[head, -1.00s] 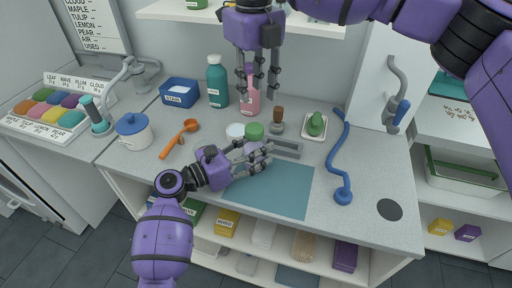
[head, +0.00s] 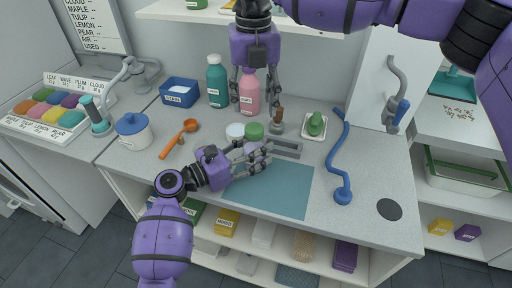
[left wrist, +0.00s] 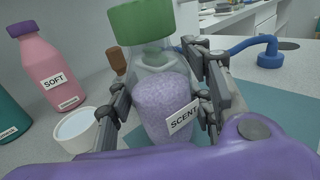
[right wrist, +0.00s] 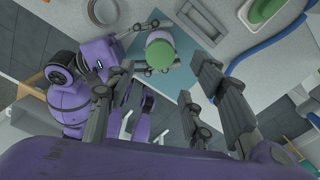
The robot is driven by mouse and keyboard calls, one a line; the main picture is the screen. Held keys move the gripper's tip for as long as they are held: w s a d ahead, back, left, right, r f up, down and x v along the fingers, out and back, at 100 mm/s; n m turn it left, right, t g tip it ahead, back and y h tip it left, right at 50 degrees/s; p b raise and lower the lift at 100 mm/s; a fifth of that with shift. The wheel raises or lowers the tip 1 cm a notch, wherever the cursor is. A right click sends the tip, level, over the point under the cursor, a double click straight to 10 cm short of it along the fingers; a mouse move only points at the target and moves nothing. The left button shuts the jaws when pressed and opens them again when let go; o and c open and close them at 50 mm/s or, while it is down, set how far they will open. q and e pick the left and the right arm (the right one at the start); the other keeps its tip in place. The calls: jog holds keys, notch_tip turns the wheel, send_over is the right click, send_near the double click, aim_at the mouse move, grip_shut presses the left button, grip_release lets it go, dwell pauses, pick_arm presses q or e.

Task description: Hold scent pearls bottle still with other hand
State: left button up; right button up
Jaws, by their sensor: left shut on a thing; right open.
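The scent pearls bottle is clear, with lilac pearls (left wrist: 165,105), a SCENT label and a green lid (left wrist: 142,22). Its green lid also shows in the head view (head: 254,130) and in the right wrist view (right wrist: 160,54). My left gripper (head: 260,154) is shut on the bottle's body, with fingers on both sides in the left wrist view, and the bottle stands about upright. My right gripper (head: 256,103) is open and empty, pointing down above the back of the counter. In the right wrist view the lid lies between its spread fingers, at a distance.
A pink SOFT bottle (head: 249,95) and a teal bottle (head: 217,85) stand at the back. A white tub (head: 235,131), a wooden-handled tool (head: 279,118) and a green soap-like piece (head: 316,123) are close by. A blue tube (head: 336,165) lies right. The teal mat (head: 268,190) is mostly clear.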

aim_at(255, 128)
jog(key=shift+f, duration=4.2)
jog(key=c, duration=1)
jog(key=o, duration=0.4)
jog(key=shift+d, duration=0.1)
grip_shut()
